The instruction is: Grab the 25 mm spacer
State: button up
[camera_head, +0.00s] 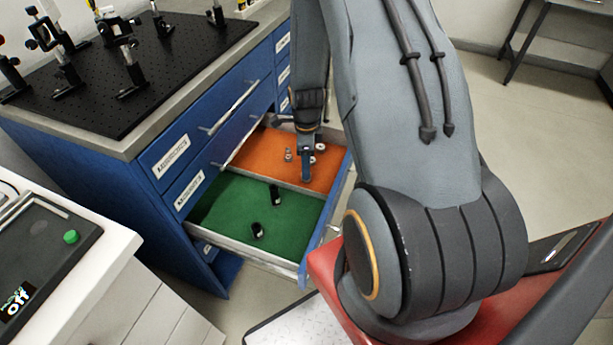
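An open blue drawer has an orange-lined section (272,143) at the back and a green-lined section (222,197) in front. Several small silver pieces (288,154) stand on the orange lining, another silver piece (320,147) among them to the right of my gripper. Two black cylinders stand on the green lining, one (275,195) near the divider and one (257,231) near the front. I cannot tell which piece is the 25 mm spacer. My gripper (306,178) points down into the drawer near the divider, beside the silver pieces. Its finger gap is not visible, and it partly hides the orange section.
The drawer's front panel (330,220) and side wall (240,252) surround the sections. Above is a black breadboard (165,75) with optical mounts. A white bench (85,245) with a device and green button (71,237) stands at left. My arm blocks the right middle.

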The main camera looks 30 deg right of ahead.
jog(key=shift+f, duration=1.75)
jog(key=c, duration=1.1)
